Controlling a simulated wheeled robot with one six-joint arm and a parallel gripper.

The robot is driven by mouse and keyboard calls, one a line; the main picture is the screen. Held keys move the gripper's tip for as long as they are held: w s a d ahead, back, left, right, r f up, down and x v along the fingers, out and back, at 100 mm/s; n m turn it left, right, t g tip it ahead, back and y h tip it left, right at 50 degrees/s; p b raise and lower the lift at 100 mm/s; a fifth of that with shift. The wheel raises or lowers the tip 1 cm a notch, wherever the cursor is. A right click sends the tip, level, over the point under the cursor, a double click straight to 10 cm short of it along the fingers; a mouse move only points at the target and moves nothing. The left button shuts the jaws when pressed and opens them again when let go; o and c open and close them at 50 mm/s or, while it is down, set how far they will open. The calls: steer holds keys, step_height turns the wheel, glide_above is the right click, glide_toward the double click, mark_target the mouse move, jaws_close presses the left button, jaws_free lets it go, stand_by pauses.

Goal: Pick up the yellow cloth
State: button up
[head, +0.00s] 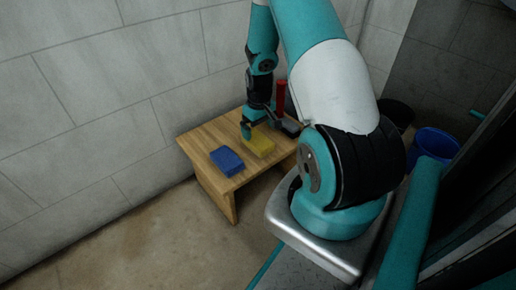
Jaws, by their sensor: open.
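The yellow cloth (262,145) lies on a small wooden table (199,146), near the middle of its top. It looks like a flat folded block. My gripper (257,128) is open and points down right at the cloth, with its fingers at the cloth's far left part. The fingers hide some of the cloth. I cannot tell whether they touch it.
A blue cloth (227,161) lies on the table's front left part. A red upright object (281,95) and a dark item (291,127) stand right of my gripper. A blue bucket (436,143) and a black bucket (397,113) are at the right. The tiled wall (100,90) is close behind.

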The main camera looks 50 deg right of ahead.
mark_target(258, 139)
step_height(258, 139, down, 6)
steer(key=b, duration=0.4)
steer(key=shift+w+a, duration=0.15)
steer(key=shift+r, duration=0.1)
steer(key=c, duration=1)
steer(key=shift+r, duration=0.1)
step_height(258, 139, up, 20)
steer(key=p, duration=0.9)
steer(key=shift+p, duration=0.4)
